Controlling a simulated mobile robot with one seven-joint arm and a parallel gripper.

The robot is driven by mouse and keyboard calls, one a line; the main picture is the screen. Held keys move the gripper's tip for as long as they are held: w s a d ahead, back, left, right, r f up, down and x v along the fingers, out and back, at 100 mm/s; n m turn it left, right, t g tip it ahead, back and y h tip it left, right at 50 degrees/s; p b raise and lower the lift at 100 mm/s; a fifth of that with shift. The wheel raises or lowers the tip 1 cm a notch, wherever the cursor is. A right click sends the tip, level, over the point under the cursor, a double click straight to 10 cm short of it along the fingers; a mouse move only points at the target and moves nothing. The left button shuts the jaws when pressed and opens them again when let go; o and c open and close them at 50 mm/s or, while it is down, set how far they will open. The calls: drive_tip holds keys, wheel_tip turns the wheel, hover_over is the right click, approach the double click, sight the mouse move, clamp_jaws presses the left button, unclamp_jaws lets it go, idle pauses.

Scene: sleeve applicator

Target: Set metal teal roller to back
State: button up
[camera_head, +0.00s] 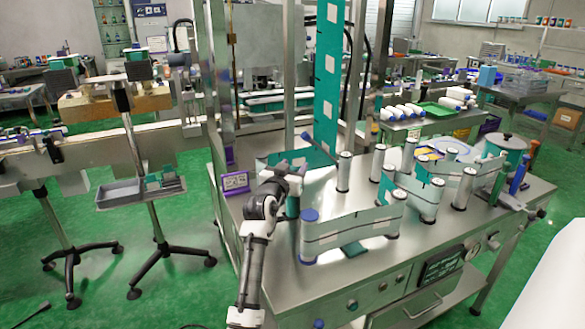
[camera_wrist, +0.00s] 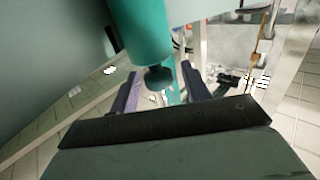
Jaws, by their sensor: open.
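A teal roller (camera_wrist: 140,35) fills the upper middle of the wrist view, with a dark knob at its lower end. My gripper (camera_wrist: 160,87) is open there, its two dark fingers apart on either side of the knob; I cannot tell whether either finger touches it. In the head view my gripper (camera_head: 298,165) is over the steel machine table, near the tall teal strip. A teal upright piece (camera_head: 292,206) shows just below it, partly hidden by my arm; I cannot tell whether it is the same roller.
The steel machine table (camera_head: 420,250) carries several upright metal rollers, with a pale band (camera_head: 350,225) around some of them at the front. A teal pot-like reel (camera_head: 507,150) stands at the right. A purple-framed panel (camera_head: 235,182) is at the left edge.

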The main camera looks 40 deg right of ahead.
clamp_jaws()
drive_tip(key=shift+w+a+f+b, duration=0.15)
drive_tip(key=shift+a+b, duration=0.15)
drive_tip(key=shift+a, duration=0.1)
drive_tip(key=w+a+b, duration=0.2)
drive_tip(key=a+b, duration=0.2)
drive_tip(key=a, duration=0.6)
drive_tip(key=shift+w+a, duration=0.15)
drive_tip(key=shift+w, duration=0.05)
drive_tip(key=shift+c, duration=2.2)
unclamp_jaws()
drive_tip(key=o, duration=0.4)
drive_tip(key=shift+a, duration=0.2)
drive_tip(key=shift+o, duration=0.2)
drive_tip(key=shift+d, duration=0.1)
drive_tip(key=b+v, duration=0.2)
drive_tip(key=v, duration=1.2)
drive_tip(key=shift+b, duration=0.4)
